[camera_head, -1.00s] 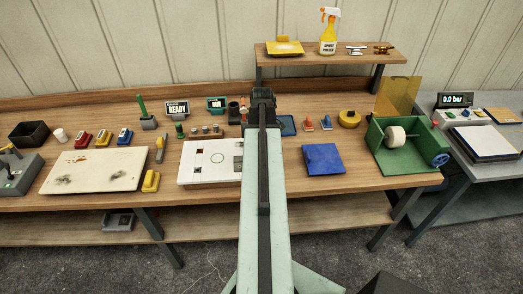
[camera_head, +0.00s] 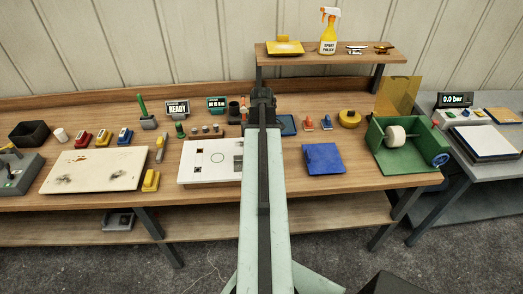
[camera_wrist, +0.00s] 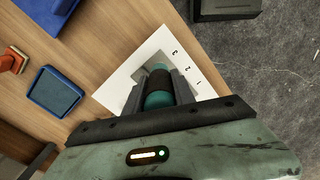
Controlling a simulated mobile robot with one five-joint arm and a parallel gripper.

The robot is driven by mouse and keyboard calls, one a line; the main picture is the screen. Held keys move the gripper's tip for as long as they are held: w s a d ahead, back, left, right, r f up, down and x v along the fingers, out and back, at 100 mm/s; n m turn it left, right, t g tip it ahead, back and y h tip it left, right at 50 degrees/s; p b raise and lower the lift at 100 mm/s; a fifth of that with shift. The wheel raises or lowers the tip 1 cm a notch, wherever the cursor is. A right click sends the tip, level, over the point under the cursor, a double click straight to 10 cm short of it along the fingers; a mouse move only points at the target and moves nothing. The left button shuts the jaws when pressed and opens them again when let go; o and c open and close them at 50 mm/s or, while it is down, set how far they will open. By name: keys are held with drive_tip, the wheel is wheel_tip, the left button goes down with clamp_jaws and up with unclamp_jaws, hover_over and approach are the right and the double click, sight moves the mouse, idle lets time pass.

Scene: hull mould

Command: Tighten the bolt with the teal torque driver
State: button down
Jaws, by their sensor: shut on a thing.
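The teal torque driver (camera_wrist: 157,98), teal with a black band, is between the jaws of my gripper (camera_wrist: 160,88) in the wrist view. My gripper is shut on it. The driver's far end points down over the white board (camera_wrist: 147,49), beside a grey plate area. In the head view the white board (camera_head: 207,164) lies on the bench, partly hidden behind my arm. My gripper is hidden behind my arm there. I cannot make out the bolt; the driver's tip is hidden too, so contact cannot be told.
A blue tray (camera_wrist: 54,91) and an orange stamp-like thing (camera_wrist: 11,58) lie beside the board. A blue block (camera_head: 322,158) and a green box with a roll (camera_head: 388,157) stand to the right. A small display (camera_head: 216,104) and a READY sign (camera_head: 177,108) stand behind.

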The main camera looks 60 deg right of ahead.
wheel_tip(320, 180, up, 6)
drive_tip(key=p, duration=0.6)
